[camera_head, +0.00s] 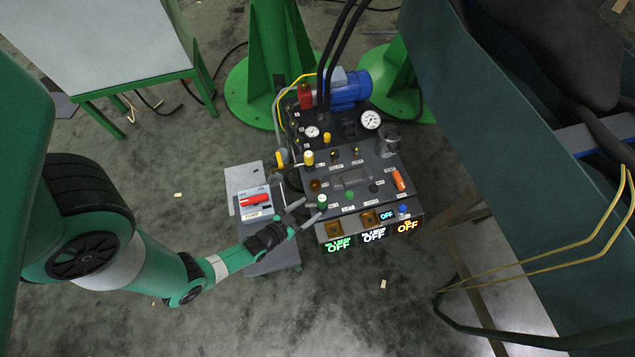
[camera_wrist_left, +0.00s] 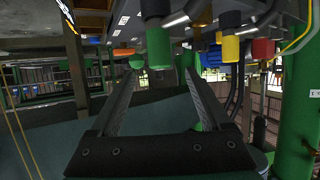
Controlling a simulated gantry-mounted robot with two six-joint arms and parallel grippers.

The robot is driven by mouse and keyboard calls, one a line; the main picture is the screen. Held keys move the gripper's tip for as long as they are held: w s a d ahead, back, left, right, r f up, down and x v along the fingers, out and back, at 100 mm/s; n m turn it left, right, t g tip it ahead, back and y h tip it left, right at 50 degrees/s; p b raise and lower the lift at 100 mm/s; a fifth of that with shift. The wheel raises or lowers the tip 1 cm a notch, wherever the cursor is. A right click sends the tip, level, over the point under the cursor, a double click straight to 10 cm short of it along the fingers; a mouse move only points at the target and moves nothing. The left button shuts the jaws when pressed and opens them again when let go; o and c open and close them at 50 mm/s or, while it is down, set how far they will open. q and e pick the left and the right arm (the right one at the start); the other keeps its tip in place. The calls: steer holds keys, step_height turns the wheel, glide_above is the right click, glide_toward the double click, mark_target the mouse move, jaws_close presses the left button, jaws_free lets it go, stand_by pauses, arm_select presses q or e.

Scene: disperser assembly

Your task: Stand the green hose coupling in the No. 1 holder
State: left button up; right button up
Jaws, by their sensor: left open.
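The green hose coupling appears to be the short green cylinder (camera_head: 322,200) at the left front of the machine's sloped panel. In the left wrist view the green cylinder (camera_wrist_left: 158,48) lies just beyond my fingertips, lined up with the gap between them. My left gripper (camera_head: 312,209) is open and empty, with its fingers close to the cylinder. The wrist view shows the two fingers (camera_wrist_left: 160,70) spread apart. I cannot tell which place on the panel is the No. 1 holder; the labels are too small to read. My right gripper is not in view.
Gauges and a blue motor (camera_head: 346,88) stand behind. A grey box with a red switch (camera_head: 255,199) is left of the panel. Lit signs (camera_head: 373,236) line the front.

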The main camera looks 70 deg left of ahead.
arm_select(q)
steer(key=shift+s+d+r, duration=0.2)
steer(key=shift+s, duration=0.2)
steer(key=shift+w, duration=0.1)
stand_by(0.4)
